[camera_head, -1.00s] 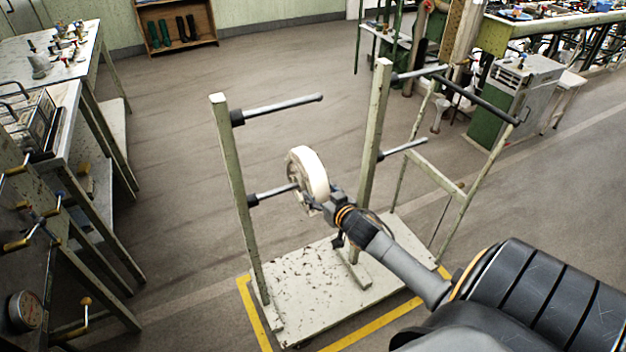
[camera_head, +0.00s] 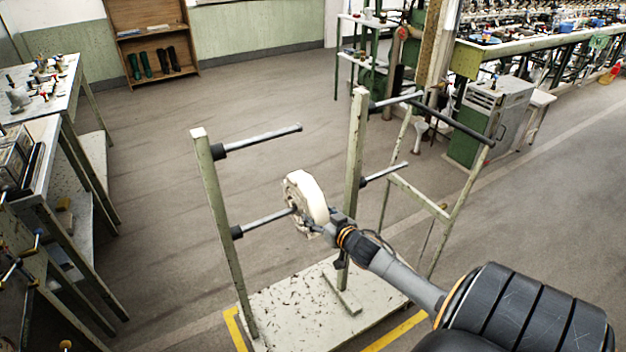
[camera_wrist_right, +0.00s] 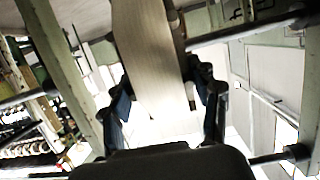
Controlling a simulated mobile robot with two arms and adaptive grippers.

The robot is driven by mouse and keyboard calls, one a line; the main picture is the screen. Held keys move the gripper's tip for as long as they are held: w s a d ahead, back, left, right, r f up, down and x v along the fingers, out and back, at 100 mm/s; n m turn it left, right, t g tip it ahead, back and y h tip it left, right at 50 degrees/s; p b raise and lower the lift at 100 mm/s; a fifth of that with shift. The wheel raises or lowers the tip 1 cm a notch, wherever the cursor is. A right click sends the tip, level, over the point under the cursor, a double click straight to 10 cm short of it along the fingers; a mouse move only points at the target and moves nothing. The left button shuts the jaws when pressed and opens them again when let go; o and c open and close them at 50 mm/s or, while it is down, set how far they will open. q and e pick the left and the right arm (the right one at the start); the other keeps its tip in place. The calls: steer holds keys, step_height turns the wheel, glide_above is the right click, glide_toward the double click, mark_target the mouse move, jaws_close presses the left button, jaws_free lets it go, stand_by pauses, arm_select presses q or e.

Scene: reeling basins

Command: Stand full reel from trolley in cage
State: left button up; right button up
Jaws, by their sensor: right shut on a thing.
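A full white reel (camera_head: 309,197) is at the trolley's lower left peg (camera_head: 268,221); the peg's end reaches its hub, and I cannot tell whether it is still around the peg. My right gripper (camera_head: 322,226) is shut on the reel's near side. In the right wrist view the reel (camera_wrist_right: 150,60) fills the space between the two fingers of my right gripper (camera_wrist_right: 163,95). The trolley (camera_head: 300,310) has pale green posts and a chipped white base. My left gripper is not in view. I cannot make out a cage.
The other trolley pegs, such as the upper left one (camera_head: 262,138), are bare. Work tables (camera_head: 40,165) stand on the left. A green and white cabinet (camera_head: 490,120) stands at the back right. The floor between the tables and the trolley is clear.

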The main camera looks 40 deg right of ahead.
steer(key=shift+s+d+r, duration=0.1)
steer(key=shift+s+d, duration=0.1)
steer(key=shift+d, duration=0.65)
steer(key=shift+s+d+f, duration=0.1)
steer(key=shift+s+d, duration=0.1)
steer(key=shift+d, duration=0.65)
steer(key=shift+s+d+r, duration=0.1)
steer(key=shift+s+d, duration=0.1)
steer(key=shift+d, duration=0.65)
steer(key=p+v, duration=1.5)
steer(key=v, duration=0.5)
steer(key=shift+d, duration=0.1)
